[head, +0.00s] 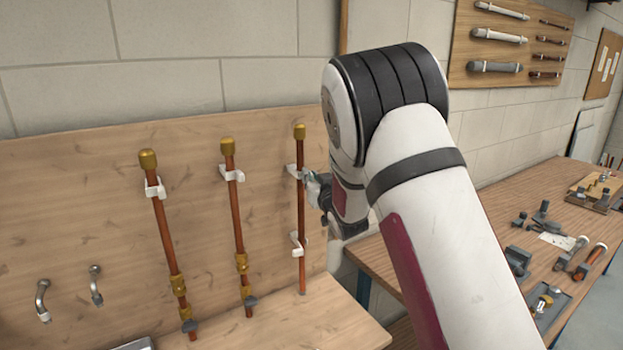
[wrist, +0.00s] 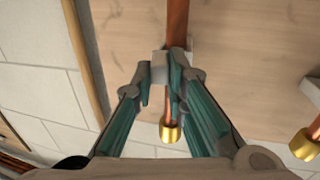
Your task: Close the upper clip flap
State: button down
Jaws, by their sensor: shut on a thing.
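The right copper pipe (head: 301,215) stands upright against the wooden board, with a brass cap (head: 299,131) on top. A white upper clip (head: 294,172) sits on it below the cap, and a white lower clip (head: 299,244) sits further down. My gripper (head: 310,181) is at the upper clip, from the right. In the wrist view, my fingertips (wrist: 163,72) are closed on a small pale block, the upper clip flap (wrist: 158,64), beside the pipe (wrist: 177,28). The fingers hide part of the clip, so I cannot tell how far the flap is turned.
Two more copper pipes, the left one (head: 164,235) and the middle one (head: 235,205), stand on the board with white clips. Two bent metal fittings (head: 42,300) are at the lower left. A workbench (head: 480,232) with tools is at the right.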

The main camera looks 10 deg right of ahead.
jog(key=shift+w+d+n+y+b, duration=0.2)
jog(key=shift+n+y, duration=0.2)
jog(key=shift+y, duration=0.2)
jog(key=shift+w+d+n+y+b, duration=0.2)
jog(key=shift+n+y, duration=0.2)
jog(key=shift+y, duration=0.2)
jog(key=shift+n+g+y, duration=0.4)
jog(key=shift+n+y, duration=0.1)
jog(key=shift+y, duration=0.3)
jog(key=shift+a, duration=0.1)
jog(key=c, duration=1.6)
grip_release()
jog(key=v, duration=1.2)
